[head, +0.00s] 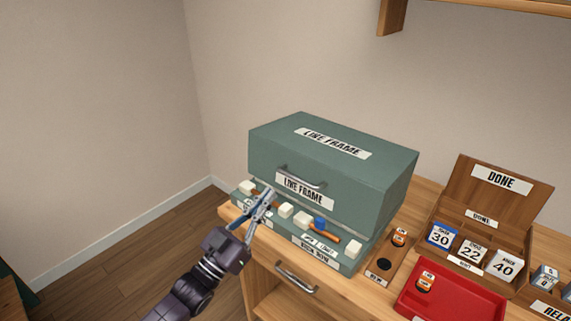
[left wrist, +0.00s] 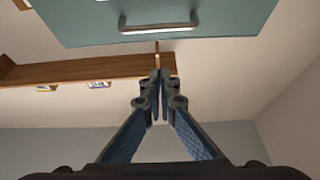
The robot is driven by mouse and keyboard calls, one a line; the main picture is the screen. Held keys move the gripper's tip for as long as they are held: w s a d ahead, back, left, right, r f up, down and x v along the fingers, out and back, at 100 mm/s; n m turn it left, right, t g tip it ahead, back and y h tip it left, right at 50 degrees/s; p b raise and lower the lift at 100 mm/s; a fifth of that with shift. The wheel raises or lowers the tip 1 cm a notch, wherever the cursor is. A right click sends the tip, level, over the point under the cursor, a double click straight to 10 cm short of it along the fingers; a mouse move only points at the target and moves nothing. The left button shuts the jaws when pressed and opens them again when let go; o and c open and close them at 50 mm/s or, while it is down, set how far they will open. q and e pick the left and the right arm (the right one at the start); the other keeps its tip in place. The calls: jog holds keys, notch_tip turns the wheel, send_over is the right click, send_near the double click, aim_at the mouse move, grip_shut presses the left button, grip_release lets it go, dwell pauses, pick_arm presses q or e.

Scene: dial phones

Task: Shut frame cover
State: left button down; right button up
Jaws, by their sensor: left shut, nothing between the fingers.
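The line frame cover (head: 360,165) is a large teal box top labelled LINE FRAME, with a grey handle (head: 300,177) on its front face. It sits over a teal base (head: 345,268) that carries white blocks, a blue knob and orange-brown pieces along its front ledge. A narrow gap seems to run between cover and base. My left gripper (head: 268,195) is shut and empty, in front of the cover and to the left of the handle, above the ledge. In the left wrist view the cover (left wrist: 225,18) and its handle (left wrist: 158,24) are above the shut fingertips (left wrist: 157,78). My right gripper is not in view.
The frame stands on a wooden desk (head: 428,190) with a drawer handle (head: 296,278). To the right are a wooden strip with an orange-labelled piece, a red tray (head: 480,305), and a DONE box (head: 492,190) with numbered cards. A wall shelf (head: 480,5) is above.

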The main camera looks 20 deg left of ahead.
pick_arm(q)
jog(key=p+x, duration=0.2)
jog(key=x, duration=0.8)
jog(key=shift+w+d+f, duration=0.1)
jog(key=shift+d+f, duration=0.05)
jog(key=shift+f, duration=1.85)
jog(key=shift+f, duration=0.1)
